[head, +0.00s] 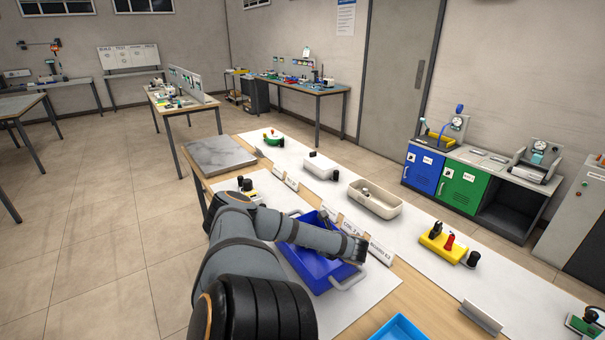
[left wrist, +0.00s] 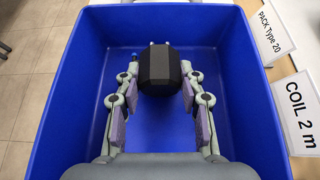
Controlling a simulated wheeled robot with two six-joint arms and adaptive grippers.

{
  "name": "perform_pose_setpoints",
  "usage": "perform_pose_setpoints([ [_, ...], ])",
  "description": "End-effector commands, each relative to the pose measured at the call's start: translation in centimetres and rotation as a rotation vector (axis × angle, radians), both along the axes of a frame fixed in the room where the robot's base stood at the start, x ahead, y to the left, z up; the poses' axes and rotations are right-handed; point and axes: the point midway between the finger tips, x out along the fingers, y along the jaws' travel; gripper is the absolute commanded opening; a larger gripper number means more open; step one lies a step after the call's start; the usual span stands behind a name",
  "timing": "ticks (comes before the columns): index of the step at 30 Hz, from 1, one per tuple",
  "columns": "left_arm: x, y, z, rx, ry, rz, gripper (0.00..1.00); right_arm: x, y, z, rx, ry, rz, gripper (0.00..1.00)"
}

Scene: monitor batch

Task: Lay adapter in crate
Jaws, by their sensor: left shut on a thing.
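The adapter (left wrist: 160,72), a black block with two small light prongs at its far end, is between the fingertips of my left gripper (left wrist: 160,88) in the left wrist view. The gripper is shut on it. The blue crate (left wrist: 62,100) surrounds both in that view, and the adapter is over its floor; I cannot tell whether it touches the floor. In the head view the blue crate (head: 318,278) stands on the table, partly covered by my left arm. The adapter cannot be made out clearly there. My right gripper is not in view.
Label cards "PACK Type 20" (left wrist: 272,32) and "COIL 2 m" (left wrist: 298,100) stand along the crate's right side. A beige tray (head: 375,203), a yellow holder (head: 437,246) and a light blue tray (head: 400,329) are to the right. A grey plate (head: 219,155) lies at the table's far end.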

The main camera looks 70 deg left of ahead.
Motion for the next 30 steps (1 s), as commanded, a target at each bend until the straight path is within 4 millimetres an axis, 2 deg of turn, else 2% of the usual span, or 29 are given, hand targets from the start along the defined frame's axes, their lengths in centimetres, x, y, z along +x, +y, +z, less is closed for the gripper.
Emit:
perform_pose_setpoints([
  [2, 0.0, 0.0, 0.0, 0.001, 0.000, 0.000, 0.06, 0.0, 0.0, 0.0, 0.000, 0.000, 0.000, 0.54],
  [3, 0.0, 0.0, 0.1, 0.001, 0.000, 0.000, 0.43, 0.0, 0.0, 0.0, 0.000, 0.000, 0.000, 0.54],
  [8, 0.0, 0.0, 0.0, 0.000, 0.000, 0.000, 0.65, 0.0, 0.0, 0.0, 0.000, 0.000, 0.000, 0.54],
  [18, 0.1, -0.3, 0.2, -0.001, -0.001, -0.001, 0.65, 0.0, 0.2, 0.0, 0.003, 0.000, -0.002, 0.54],
  [30, 1.9, -5.7, 3.4, -0.002, -0.004, 0.000, 0.65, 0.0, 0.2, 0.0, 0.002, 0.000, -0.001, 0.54],
])
